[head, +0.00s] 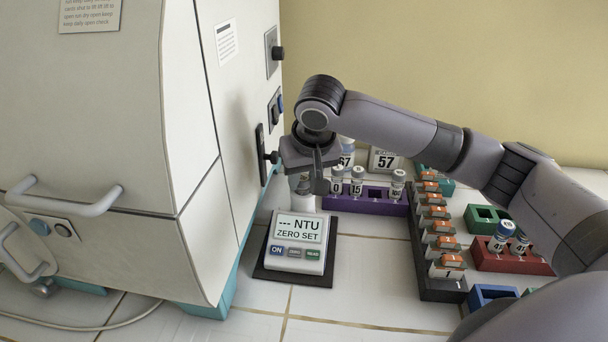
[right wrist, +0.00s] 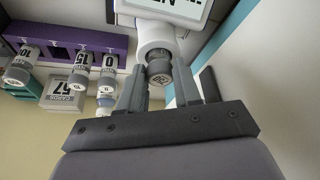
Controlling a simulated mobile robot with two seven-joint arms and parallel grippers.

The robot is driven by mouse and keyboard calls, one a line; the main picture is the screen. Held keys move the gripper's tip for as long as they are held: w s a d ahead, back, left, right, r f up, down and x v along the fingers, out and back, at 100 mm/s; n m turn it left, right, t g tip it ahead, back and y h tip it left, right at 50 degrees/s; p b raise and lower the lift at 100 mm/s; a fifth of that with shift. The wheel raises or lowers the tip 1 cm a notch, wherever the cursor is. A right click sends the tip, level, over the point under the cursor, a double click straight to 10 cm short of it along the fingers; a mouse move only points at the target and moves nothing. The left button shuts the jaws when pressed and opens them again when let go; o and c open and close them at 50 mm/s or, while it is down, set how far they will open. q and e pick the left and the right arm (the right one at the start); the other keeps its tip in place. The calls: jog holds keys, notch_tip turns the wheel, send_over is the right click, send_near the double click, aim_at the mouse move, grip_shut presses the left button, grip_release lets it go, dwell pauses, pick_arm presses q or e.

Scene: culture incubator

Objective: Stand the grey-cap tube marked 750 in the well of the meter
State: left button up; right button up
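The meter (head: 299,243) stands on a dark mat with its screen reading "--- NTU ZERO SET". Its white round well (head: 303,203) rises behind the screen and also shows in the right wrist view (right wrist: 155,38). A grey-cap tube (right wrist: 158,72) stands upright at the well, its lower part hidden inside. Its marking cannot be read. My right gripper (head: 304,180) points down over the well, a finger on each side of the cap. Whether the fingers press on it or stand just clear cannot be told. My left gripper is not in view.
A purple rack (head: 372,208) behind right of the meter holds grey-cap tubes and one empty slot. A black rack (head: 428,270) with orange-topped items, a red rack (head: 512,263), and green and blue blocks lie right. The incubator (head: 130,150) stands close left.

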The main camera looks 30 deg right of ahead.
jog(key=o, duration=0.4)
jog(key=shift+c, duration=0.2)
jog(key=v, duration=0.7)
